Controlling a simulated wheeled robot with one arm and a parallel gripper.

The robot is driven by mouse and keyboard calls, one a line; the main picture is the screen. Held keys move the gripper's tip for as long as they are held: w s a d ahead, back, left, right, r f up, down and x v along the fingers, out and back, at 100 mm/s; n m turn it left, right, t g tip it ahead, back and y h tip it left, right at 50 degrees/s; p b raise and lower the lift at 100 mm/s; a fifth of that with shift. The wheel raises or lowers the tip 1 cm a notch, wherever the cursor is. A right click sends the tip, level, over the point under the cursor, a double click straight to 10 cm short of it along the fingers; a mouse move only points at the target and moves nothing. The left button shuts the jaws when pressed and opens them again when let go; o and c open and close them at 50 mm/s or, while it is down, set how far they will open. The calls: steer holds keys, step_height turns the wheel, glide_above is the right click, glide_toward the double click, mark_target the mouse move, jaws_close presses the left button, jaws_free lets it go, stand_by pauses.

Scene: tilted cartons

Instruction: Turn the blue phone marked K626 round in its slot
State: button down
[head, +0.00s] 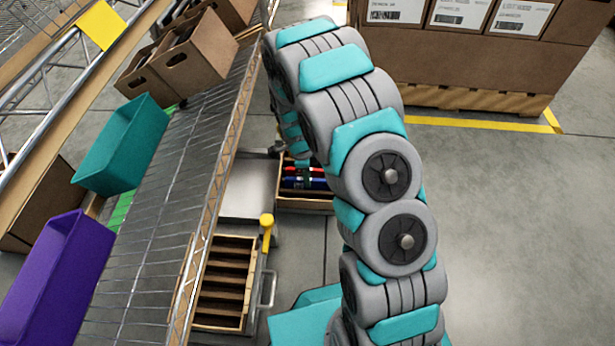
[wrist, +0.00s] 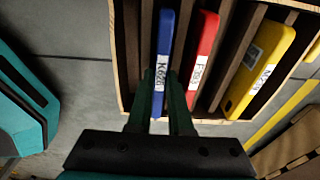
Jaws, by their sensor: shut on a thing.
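The blue phone marked K626 (wrist: 165,42) stands on edge in a slot of a wooden slotted crate (wrist: 122,52). Its white label is near its lower end in the wrist view, with the text running sideways. My gripper (wrist: 161,88) has one dark green finger on each side of that lower end and is shut on the phone. Most of the phone is still between the slot walls; how deep it sits cannot be told. In the head view the crate (head: 300,205) is beyond my arm, and my gripper there is small and partly hidden.
A red phone (wrist: 203,45) stands just right of the blue one, and a yellow phone (wrist: 262,65) leans further right. A second slotted crate (head: 222,285) with empty slots stands nearer. A wire shelf (head: 165,210) with bins runs along the left. Open floor (head: 500,220) lies right.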

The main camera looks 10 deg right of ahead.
steer(key=shift+f, duration=0.25)
stand_by(0.6)
stand_by(0.3)
steer(key=c, duration=0.8)
jaws_free()
steer(key=shift+o, duration=0.2)
steer(key=shift+r, duration=0.1)
steer(key=r, duration=0.5)
steer(key=a+r, duration=0.1)
steer(key=r, duration=0.1)
steer(key=shift+w+r, duration=0.15)
steer(key=shift+w, duration=0.05)
steer(key=shift+r, duration=0.15)
steer(key=shift+r, duration=0.1)
step_height(320, 180, up, 7)
steer(key=p, duration=0.1)
steer(key=shift+p, duration=0.3)
